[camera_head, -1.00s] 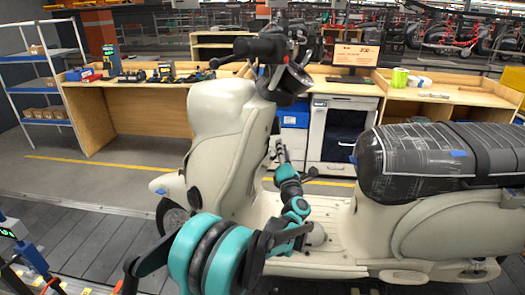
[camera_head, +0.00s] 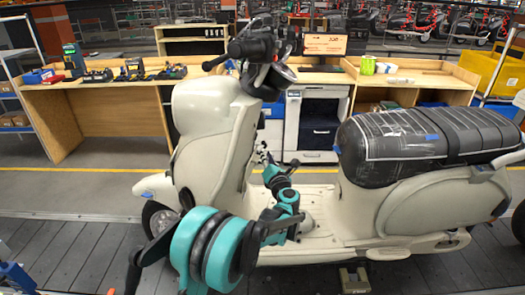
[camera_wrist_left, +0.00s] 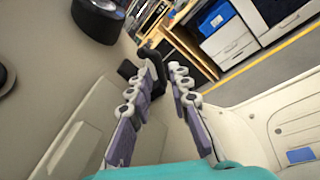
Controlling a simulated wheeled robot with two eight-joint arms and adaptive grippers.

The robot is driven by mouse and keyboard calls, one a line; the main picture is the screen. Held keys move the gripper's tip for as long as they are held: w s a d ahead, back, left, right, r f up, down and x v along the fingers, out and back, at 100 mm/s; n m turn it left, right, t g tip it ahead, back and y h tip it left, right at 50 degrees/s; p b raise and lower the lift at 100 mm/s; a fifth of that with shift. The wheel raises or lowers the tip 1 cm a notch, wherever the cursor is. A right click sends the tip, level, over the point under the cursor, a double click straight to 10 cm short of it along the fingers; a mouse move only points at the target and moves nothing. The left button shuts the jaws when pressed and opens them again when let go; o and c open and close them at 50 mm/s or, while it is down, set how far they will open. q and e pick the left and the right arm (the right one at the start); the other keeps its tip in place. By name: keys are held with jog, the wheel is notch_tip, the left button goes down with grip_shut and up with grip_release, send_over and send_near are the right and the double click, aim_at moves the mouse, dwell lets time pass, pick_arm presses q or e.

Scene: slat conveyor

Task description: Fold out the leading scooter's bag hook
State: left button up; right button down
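The leading scooter (camera_head: 215,125) is cream with a dark wrapped seat (camera_head: 395,145) and stands side-on in the head view. My left gripper (camera_head: 263,156) is at the inner side of its front shield, above the footboard. In the left wrist view, the two grey-purple fingers (camera_wrist_left: 165,72) stand apart with a gap between them. A small black part (camera_wrist_left: 152,58) on the cream panel, which looks like the bag hook, sits at the fingertips. I cannot tell whether the fingers touch it. The hook is too small to make out in the head view. My right gripper is not in view.
The handlebar (camera_head: 255,45) is above my left gripper and the footboard (camera_head: 305,235) below. A wooden workbench (camera_head: 100,120) with tools, a white drawer cabinet (camera_head: 308,125) and a monitor (camera_head: 325,45) stand behind. A yellow floor line (camera_head: 110,170) runs between scooter and benches.

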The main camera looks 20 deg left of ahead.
pick_arm(q)
jog(key=x, duration=0.5)
jog(key=shift+b, duration=0.4)
grip_shut()
jog(key=f+m+t+b, duration=0.1)
jog(key=m, duration=0.3)
jog(key=m+t+b, duration=0.1)
jog(key=m, duration=0.3)
jog(key=d+f+m+t+b, duration=0.1)
jog(key=m, duration=0.3)
jog(key=shift+w+d+f+h+b, duration=0.1)
jog(key=shift+f+h+b, duration=0.2)
jog(key=shift+f+h, duration=0.1)
grip_release()
